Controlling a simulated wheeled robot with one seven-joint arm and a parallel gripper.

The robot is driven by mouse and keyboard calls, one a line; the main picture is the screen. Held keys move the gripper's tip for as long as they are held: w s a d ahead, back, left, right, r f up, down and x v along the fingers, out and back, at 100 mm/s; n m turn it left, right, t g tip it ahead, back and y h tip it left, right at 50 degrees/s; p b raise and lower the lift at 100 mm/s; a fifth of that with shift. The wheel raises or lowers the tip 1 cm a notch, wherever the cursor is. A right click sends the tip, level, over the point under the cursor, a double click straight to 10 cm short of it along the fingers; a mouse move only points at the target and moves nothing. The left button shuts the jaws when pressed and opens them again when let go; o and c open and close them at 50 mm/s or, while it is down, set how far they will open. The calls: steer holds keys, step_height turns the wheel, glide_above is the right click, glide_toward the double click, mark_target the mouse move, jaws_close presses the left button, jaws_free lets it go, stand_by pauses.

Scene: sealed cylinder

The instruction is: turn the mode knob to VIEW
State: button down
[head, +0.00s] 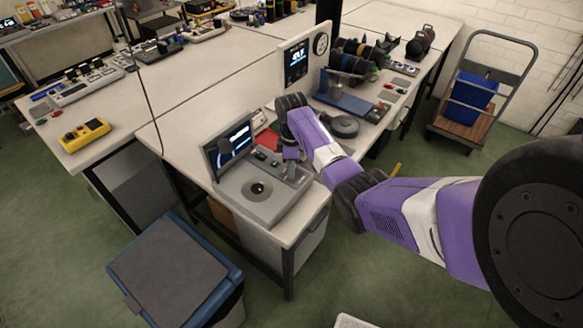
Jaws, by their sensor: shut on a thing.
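A grey console (238,190) stands on the near end of the bench, with a round well and a dark centre in its top. Its raised lid holds a lit blue screen (238,136), too small to read. My purple arm reaches in from the right, and my gripper (291,160) points down at the console's right-hand control panel. The gripper is shut on the mode knob, which it hides. The knob's pointer and the VIEW mark cannot be made out.
A red item (266,141) lies behind the console. A dark round disc (342,126) and a blue stand (345,103) are further back. A blue bin with a grey lid (172,268) stands on the floor in front. A yellow box (84,134) sits on the left bench.

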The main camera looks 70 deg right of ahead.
steer(key=n, duration=0.4)
steer(key=shift+n, duration=0.4)
steer(key=n, duration=0.9)
steer(key=shift+w+r+n, duration=0.1)
steer(key=shift+n, duration=2)
steer(key=c, duration=1.1)
jaws_free()
